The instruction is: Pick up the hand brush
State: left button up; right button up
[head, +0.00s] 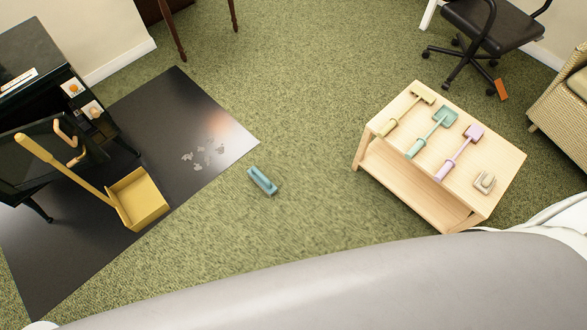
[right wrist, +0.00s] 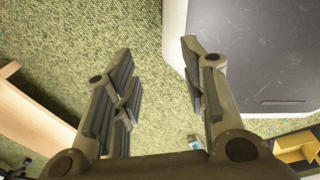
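No thing is plainly a hand brush. A small teal block-like thing (head: 262,181), possibly a brush, lies on the green carpet in the middle of the head view. Three handled tools lie side by side on a light wooden table (head: 498,163): a yellow one with a crosswise head (head: 422,93), a teal one with a broad flat head (head: 444,117) and a purple one (head: 473,132). My right gripper (right wrist: 162,85) is open and empty in the right wrist view, with carpet behind its fingers. My left gripper is not in view.
A yellow long-handled dustpan (head: 142,200) stands on a black mat (head: 170,95) with pale scraps (head: 205,153). A small grey-beige thing (head: 484,182) lies on the table. An office chair (head: 490,25) and wicker seat (head: 565,105) stand right. The carpet between mat and table is mostly clear.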

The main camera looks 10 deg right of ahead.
aim_at(262, 179)
jog(key=i+j+z, duration=0.3)
jog(key=j, duration=0.3)
jog(key=i+j+z, duration=0.3)
jog(key=j, duration=0.4)
jog(key=i+j+z, duration=0.1)
jog(key=j, duration=0.3)
jog(key=i+j+z, duration=0.15)
jog(key=j, duration=0.25)
jog(key=i, duration=0.05)
